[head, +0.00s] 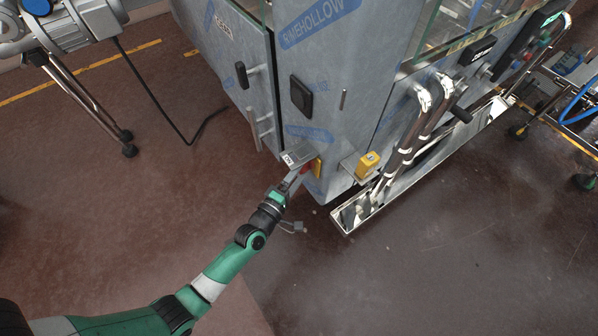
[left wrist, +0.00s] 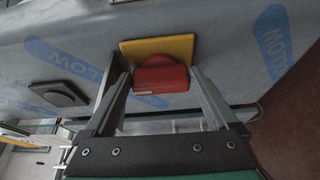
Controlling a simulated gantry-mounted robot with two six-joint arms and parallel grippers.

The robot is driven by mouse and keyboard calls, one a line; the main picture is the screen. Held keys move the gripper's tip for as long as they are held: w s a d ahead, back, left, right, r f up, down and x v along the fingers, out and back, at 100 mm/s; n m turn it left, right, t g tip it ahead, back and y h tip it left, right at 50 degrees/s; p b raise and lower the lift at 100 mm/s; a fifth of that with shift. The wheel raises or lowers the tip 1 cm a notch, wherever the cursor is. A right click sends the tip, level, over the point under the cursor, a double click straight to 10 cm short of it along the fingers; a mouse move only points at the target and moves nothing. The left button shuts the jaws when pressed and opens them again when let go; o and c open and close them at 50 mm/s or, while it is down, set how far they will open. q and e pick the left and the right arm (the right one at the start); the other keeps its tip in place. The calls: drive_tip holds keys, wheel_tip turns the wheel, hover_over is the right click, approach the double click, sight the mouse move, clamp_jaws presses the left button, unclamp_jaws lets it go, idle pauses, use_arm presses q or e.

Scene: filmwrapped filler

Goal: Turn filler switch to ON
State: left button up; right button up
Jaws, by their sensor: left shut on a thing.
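The filler switch is a red knob (left wrist: 160,78) on a yellow plate (left wrist: 158,48), fixed to the film-wrapped front of the filler (head: 322,85). In the left wrist view the knob lies between the two fingers of my left gripper (left wrist: 160,85), which is shut on it. In the head view my left gripper (head: 295,172) reaches the lower corner of the cabinet, where it partly covers the switch; the yellow plate (head: 318,167) shows at its right. The switch's markings cannot be read. My right gripper is in neither view.
A yellow box (head: 367,164) sits on a small ledge right of the switch. A shiny metal trough and pipes (head: 405,150) run along the machine's right side. A black cable (head: 165,105) lies on the floor. The floor in front is mostly clear.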

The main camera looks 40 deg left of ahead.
use_arm(q)
drive_tip(key=o, duration=0.9)
drive_tip(key=shift+r, duration=0.15)
drive_tip(key=shift+o, duration=0.5)
drive_tip(key=shift+w, duration=0.3)
drive_tip(key=shift+s, duration=0.15)
drive_tip(key=p+v, duration=0.1)
drive_tip(key=v, duration=1)
drive_tip(key=shift+s+p, duration=0.2)
drive_tip(key=shift+p, duration=0.2)
drive_tip(key=shift+d, duration=0.15)
